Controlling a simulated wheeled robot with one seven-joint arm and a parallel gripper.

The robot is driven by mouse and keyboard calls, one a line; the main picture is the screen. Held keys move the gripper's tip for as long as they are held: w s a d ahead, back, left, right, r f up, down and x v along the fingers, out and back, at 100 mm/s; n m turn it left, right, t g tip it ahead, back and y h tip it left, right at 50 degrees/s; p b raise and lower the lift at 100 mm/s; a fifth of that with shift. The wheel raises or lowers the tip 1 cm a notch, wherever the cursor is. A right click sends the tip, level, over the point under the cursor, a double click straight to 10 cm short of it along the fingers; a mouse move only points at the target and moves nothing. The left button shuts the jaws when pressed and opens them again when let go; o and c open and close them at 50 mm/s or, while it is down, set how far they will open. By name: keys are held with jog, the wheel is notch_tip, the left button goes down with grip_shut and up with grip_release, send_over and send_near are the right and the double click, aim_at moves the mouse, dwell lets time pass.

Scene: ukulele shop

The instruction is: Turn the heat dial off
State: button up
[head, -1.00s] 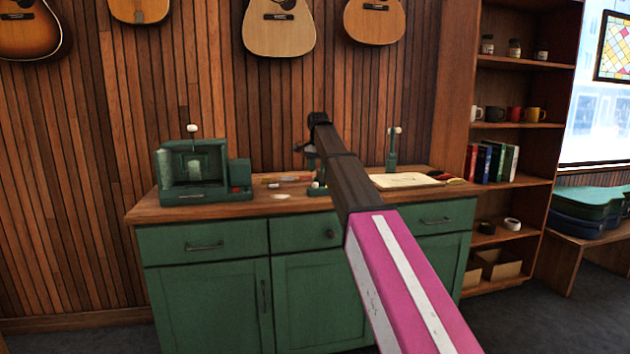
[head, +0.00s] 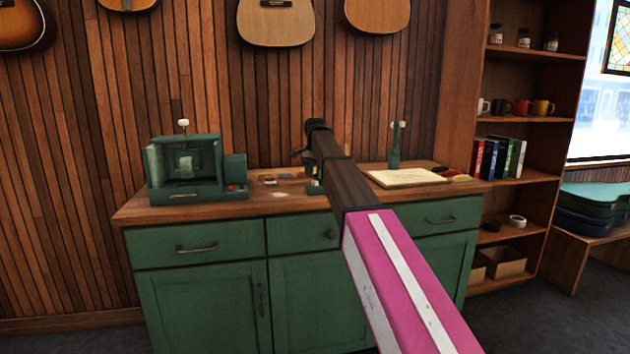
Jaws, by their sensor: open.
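A dark green machine (head: 185,170) with a box-like open front stands at the left of the wooden counter (head: 150,211). A small red part (head: 231,187) shows low on its right-hand block. I cannot make out which part is the heat dial. My gripper (head: 301,156) is at the far end of my outstretched arm, above the middle of the counter and right of the machine. It is open, small in view and partly hidden by my arm. It holds nothing that I can see.
Small items (head: 268,178) lie between machine and arm. A pale board (head: 408,177) and a green stand (head: 395,150) are at the counter's right. Guitars (head: 275,22) hang above. A tall shelf (head: 525,120) stands right. Green cabinet doors (head: 205,308) front the counter.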

aim_at(315, 183)
jog(key=shift+f, duration=1.4)
jog(key=c, duration=0.9)
